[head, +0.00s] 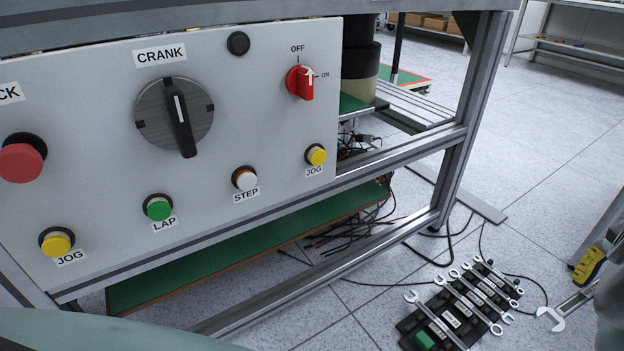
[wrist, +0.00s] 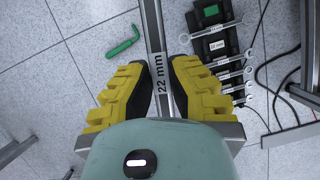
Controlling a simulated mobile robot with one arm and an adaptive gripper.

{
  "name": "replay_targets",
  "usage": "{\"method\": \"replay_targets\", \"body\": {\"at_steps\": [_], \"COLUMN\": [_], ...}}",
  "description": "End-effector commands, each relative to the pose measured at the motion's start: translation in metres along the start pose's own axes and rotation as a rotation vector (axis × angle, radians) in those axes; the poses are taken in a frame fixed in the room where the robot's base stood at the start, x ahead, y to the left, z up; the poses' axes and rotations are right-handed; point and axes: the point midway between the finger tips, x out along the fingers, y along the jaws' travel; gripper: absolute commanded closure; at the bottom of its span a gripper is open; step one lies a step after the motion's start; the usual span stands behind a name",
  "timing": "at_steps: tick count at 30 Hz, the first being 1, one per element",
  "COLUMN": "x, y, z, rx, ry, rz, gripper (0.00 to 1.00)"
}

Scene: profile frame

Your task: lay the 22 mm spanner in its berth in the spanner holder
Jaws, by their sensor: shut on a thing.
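The 22 mm spanner (wrist: 155,40) is a long steel bar marked "22 mm" in the wrist view. My gripper (wrist: 161,82) is shut on its shank, with yellow fingers on both sides. In the head view the spanner's open jaw (head: 549,318) shows at the lower right, and my gripper (head: 588,266) is partly cut off by the edge. The black spanner holder (head: 408,324) lies on the floor to the left of the held spanner, bearing several smaller spanners. A wider labelled gap (head: 450,319) lies between its nearest spanner and the others. The holder also shows in the wrist view (wrist: 199,48).
Dark cables (head: 447,230) run on the floor beside and behind the holder. The control panel (head: 100,100) and its metal frame stand at left. Tiled floor around the holder is mostly clear.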

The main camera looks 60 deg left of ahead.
Motion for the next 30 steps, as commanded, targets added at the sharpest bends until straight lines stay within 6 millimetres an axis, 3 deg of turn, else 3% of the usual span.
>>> {"method": "replay_targets", "body": {"at_steps": [28,30], "x": [0.032,0.042], "y": [-0.012,-0.018], "z": [-0.007,-0.008], "rx": [0.086,0.108], "ry": [0.000,0.001], "rz": [-0.036,-0.044], "gripper": [1.00,1.00]}}
